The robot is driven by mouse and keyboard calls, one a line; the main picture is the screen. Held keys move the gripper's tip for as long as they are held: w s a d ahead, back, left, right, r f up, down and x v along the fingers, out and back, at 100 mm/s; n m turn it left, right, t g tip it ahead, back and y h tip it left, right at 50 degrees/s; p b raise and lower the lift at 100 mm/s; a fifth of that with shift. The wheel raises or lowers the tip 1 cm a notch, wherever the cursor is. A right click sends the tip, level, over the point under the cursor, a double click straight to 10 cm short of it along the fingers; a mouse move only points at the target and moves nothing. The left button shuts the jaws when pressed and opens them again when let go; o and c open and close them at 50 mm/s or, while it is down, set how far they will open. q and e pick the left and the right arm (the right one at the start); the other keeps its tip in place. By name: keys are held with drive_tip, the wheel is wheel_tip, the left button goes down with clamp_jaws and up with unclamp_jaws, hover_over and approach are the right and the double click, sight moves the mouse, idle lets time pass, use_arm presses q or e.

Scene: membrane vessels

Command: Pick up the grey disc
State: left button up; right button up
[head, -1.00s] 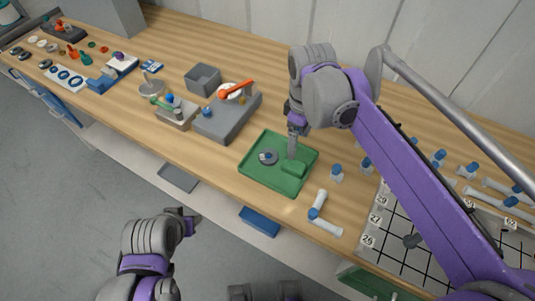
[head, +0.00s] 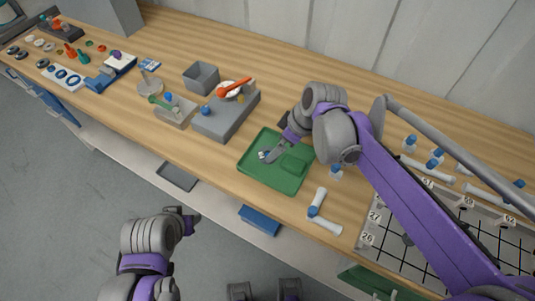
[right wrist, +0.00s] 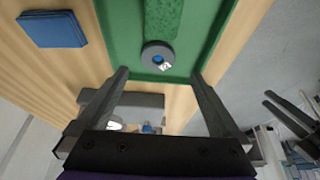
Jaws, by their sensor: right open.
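The grey disc (head: 263,155) lies on the green tray (head: 272,182), close to the tray's left side. In the right wrist view the disc (right wrist: 158,56) is a dark grey ring with a blue centre and a small white mark. It lies beside a raised green block (right wrist: 163,18). My right gripper (head: 270,157) is over the tray, close to the disc. In the right wrist view its two fingers (right wrist: 160,74) are apart, with the disc ahead between their tips and nothing gripped. My left gripper (head: 192,222) is off the table's front edge, away from the tray; its jaw opening is unclear.
A grey block (head: 228,120) with an orange-handled item stands left of the tray, with a grey open box (head: 202,78) behind. White tubes with blue caps (head: 318,212) lie right of the tray. A gridded board (head: 395,238) is at the right.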

drive_tip(key=x, duration=0.7)
drive_tip(key=shift+w, duration=0.2)
use_arm(q)
drive_tip(key=shift+s+f, duration=0.1)
drive_tip(key=shift+f, duration=0.1)
use_arm(e)
drive_tip(key=c, duration=1.3)
use_arm(q)
drive_tip(key=shift+w+r+p, duration=0.25)
drive_tip(key=shift+r+p, duration=0.25)
drive_tip(key=shift+r, duration=0.25)
drive_tip(key=shift+w+r+p, duration=0.25)
drive_tip(key=shift+r+p, duration=0.3)
drive_tip(key=shift+r, duration=0.15)
drive_tip(key=shift+w+r+p, duration=0.25)
drive_tip(key=shift+r+p, duration=0.25)
drive_tip(key=shift+r, duration=0.25)
use_arm(e)
drive_tip(key=shift+r, duration=7)
